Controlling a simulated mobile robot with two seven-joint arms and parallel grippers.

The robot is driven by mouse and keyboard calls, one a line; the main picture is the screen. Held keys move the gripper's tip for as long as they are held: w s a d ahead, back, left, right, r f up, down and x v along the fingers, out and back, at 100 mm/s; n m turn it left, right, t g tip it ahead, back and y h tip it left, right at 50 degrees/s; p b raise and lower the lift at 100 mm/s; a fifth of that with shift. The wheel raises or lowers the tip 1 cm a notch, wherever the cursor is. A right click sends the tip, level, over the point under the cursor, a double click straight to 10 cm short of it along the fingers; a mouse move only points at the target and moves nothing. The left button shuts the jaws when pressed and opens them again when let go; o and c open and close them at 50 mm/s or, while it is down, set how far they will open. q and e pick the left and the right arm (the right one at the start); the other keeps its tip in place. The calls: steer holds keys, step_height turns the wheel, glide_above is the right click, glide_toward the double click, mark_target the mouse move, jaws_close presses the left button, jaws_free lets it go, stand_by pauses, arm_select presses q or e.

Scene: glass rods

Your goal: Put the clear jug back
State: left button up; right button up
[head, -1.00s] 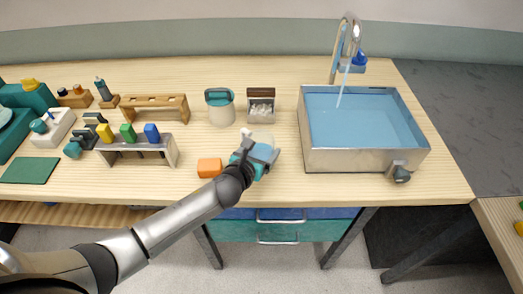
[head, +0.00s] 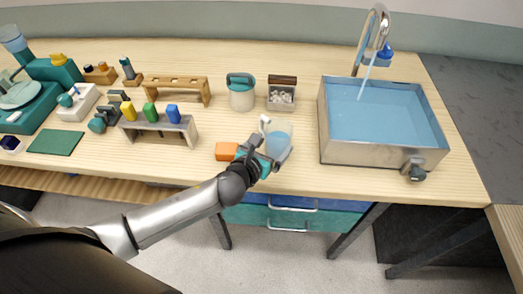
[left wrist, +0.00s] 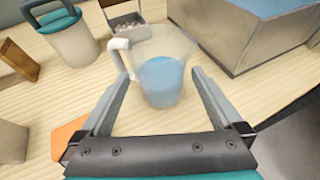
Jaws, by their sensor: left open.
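The clear jug (head: 279,138) stands upright on the wooden table, left of the sink, with blue water in it and a white handle on its left side. In the left wrist view the jug (left wrist: 162,75) stands just beyond and partly between the open fingers, its handle toward the left finger. My left gripper (head: 271,150) is open, low at the jug's near side; in the left wrist view the gripper (left wrist: 160,95) has no visible grip on it. My right gripper is not in view.
A sink (head: 384,158) full of water, with its tap running, stands to the right. An orange block (head: 227,151) lies close left of the gripper. A lidded canister (head: 241,97) and a small box of white pieces (head: 281,97) stand behind. A rack (head: 160,129) is further left.

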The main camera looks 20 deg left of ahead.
arm_select(q)
steer(key=v, duration=0.6)
steer(key=shift+s+r+p, duration=0.2)
steer(key=shift+s+p, duration=0.2)
steer(key=shift+p, duration=0.05)
steer(key=shift+c, duration=0.3)
stand_by(1.5)
